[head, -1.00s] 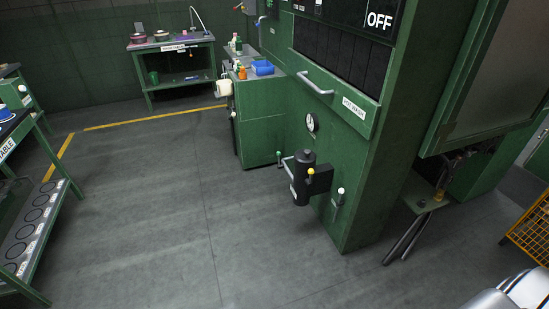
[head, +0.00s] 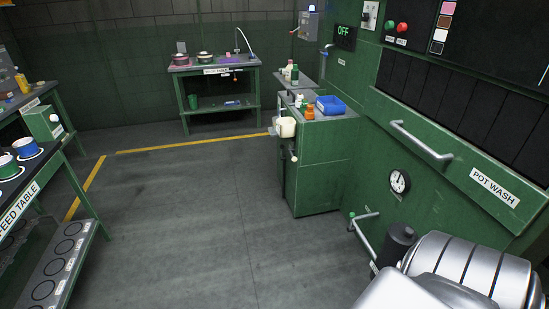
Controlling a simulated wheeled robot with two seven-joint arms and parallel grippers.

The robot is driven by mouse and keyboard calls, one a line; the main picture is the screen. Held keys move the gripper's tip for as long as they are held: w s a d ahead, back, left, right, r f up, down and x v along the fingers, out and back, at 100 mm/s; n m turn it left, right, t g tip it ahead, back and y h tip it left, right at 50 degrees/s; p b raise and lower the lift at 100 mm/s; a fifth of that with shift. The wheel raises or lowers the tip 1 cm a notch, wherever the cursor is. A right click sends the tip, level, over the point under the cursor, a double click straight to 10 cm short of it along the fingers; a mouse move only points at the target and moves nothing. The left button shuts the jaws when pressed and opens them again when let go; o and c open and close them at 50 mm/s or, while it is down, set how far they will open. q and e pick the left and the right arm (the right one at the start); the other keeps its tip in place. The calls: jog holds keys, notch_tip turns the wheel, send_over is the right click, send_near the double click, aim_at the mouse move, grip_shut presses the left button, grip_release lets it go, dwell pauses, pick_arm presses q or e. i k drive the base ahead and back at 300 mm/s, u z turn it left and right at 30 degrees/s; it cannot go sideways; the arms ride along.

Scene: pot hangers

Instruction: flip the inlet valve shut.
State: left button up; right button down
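A black filter-like cylinder (head: 398,242) stands low against the green pot wash machine (head: 440,205), with a pale pipe (head: 366,240) on its left. A small green knob (head: 352,215) sits at the pipe's upper end. I cannot tell which fitting is the inlet valve. My silver arm part at the lower right covers the lower cylinder and the area beside it, where levers with yellow and white knobs showed earlier. Neither gripper is in view.
A gauge (head: 399,182) and a grab bar (head: 420,142) are on the machine's face. A green cabinet (head: 318,175) with a blue bin (head: 330,105) stands beyond. The feed table (head: 45,190) is at the left. The floor (head: 200,220) between is clear.

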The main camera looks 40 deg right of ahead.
aim_at(351, 222)
jog(key=u, duration=0.05)
jog(key=i, duration=1.95)
jog(key=z, duration=1.25)
jog(key=i, duration=1.05)
jog(key=z, duration=1.05)
